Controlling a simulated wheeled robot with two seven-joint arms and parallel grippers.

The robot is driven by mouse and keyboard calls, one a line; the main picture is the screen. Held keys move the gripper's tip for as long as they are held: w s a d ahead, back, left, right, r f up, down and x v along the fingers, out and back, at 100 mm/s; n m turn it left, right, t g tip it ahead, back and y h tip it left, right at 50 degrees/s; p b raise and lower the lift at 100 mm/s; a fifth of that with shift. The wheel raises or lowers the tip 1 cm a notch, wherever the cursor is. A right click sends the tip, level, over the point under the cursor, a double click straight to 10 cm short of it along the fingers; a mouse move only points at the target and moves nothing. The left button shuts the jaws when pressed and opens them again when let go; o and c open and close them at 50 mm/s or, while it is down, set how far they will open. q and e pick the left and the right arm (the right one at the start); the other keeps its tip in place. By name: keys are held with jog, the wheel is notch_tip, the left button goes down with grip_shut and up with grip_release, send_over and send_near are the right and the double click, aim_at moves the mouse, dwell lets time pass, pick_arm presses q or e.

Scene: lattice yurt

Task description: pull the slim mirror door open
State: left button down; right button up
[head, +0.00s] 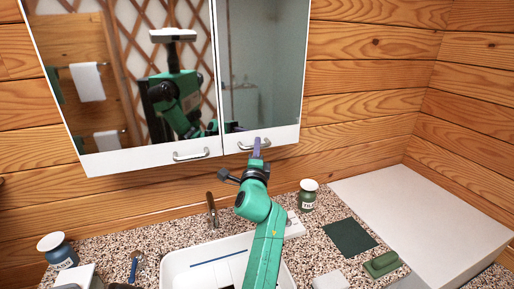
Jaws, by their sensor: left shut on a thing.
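The slim mirror door (268,62) is the narrow right-hand door of the wall cabinet, with a mirror above a white lower band. It looks closed, about flush with the wide mirror door (125,70) at its left. Its small metal handle (243,147) sits on the white band near the door's left side. My left gripper (257,147) reaches up from below and is shut on this handle, partly hiding it. My right gripper is not in view.
Below is a speckled counter with a white basin (205,262), a tap (211,210), a green jar (308,196) and a blue jar (57,250). A dark green mat (350,237) and a green soap-like block (381,263) lie at right. The space before the doors looks free.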

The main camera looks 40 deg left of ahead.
pick_arm(q)
jog(key=shift+r, duration=0.1)
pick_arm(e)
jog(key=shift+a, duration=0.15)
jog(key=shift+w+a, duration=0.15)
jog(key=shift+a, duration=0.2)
pick_arm(q)
jog(key=shift+r, duration=0.1)
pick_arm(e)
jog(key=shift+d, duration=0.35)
